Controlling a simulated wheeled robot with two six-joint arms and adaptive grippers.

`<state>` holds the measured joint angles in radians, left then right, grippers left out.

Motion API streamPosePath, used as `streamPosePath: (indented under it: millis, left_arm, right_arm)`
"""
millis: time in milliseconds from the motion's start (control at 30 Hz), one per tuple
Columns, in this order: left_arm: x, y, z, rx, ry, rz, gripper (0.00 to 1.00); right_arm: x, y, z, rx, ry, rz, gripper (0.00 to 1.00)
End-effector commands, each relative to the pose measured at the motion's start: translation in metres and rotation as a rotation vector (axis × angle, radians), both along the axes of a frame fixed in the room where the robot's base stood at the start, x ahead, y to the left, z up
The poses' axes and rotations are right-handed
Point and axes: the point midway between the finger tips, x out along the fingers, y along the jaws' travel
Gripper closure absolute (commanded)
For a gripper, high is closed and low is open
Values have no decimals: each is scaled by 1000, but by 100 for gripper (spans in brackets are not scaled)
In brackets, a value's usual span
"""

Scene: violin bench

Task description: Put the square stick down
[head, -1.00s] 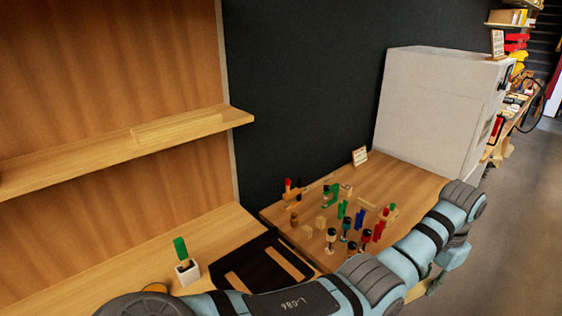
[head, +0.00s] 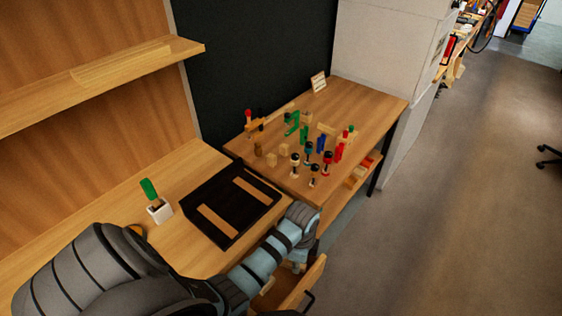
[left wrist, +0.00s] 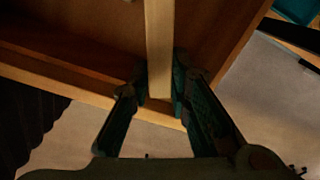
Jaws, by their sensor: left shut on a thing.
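My left gripper (left wrist: 160,88) is shut on a pale square wooden stick (left wrist: 159,40) near its lower end in the left wrist view. The stick runs from there up past the top of the picture. It lies over an open wooden drawer (left wrist: 85,98), across its front edge; I cannot tell whether it touches the drawer. In the head view the left gripper (head: 298,267) hangs at the end of my arm by the open drawer (head: 307,279), mostly hidden, and the held stick cannot be made out. My right gripper is not in view.
A black tray (head: 205,198) with two pale wooden strips lies on the bench. A white pot (head: 159,211) holds a green-handled tool. Several clamps and small blocks crowd the side table (head: 372,100).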

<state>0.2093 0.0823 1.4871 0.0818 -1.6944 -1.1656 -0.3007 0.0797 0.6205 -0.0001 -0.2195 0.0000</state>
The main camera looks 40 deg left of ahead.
Motion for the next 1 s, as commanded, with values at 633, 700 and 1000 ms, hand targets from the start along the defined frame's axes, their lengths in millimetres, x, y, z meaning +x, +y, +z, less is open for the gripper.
streamPosePath:
  millis: [633,700,1000]
  left_arm:
    - [-1,40,-68,-1,2,3,100]
    - [-1,40,-71,0,1,2,100]
    - [-1,40,-70,1,0,2,62]
  right_arm:
    - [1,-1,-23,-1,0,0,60]
    - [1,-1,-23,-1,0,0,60]
    - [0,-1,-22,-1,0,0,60]
